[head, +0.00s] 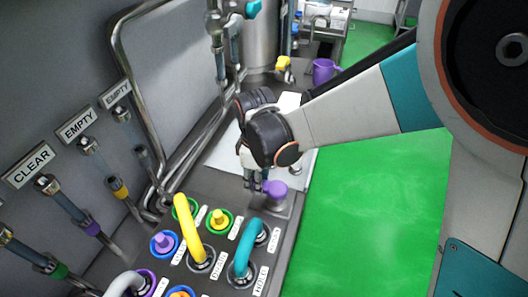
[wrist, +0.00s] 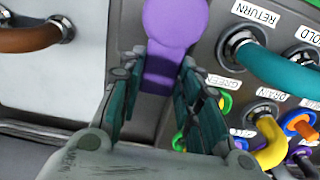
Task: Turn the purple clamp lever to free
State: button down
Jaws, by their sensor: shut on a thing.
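The purple clamp lever (head: 276,190) sits on a grey block at the far end of the connection panel in the head view. In the wrist view its round purple knob (wrist: 170,20) shows at the top, with a purple arm running down between my fingers. My gripper (head: 257,184) points down at the lever in the head view. In the wrist view my gripper (wrist: 160,88) has its two green-padded fingers on either side of the purple arm, shut on it. The finger contact and the lever's pivot are partly hidden. I cannot read the lever's free or locked marking.
Near the lever, a teal bent pipe (head: 248,250) and a yellow bent pipe (head: 187,228) rise from the panel. Capped ports, one with a yellow plug (head: 219,219), lie beside them. A purple jug (head: 324,70) stands farther back. Green floor (head: 370,220) is clear on the right.

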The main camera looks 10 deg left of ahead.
dwell(0.3)
jog(key=c, duration=1.2)
grip_release()
jog(key=shift+o, duration=0.2)
jog(key=shift+s+r, duration=0.15)
jog(key=shift+r, duration=3.65)
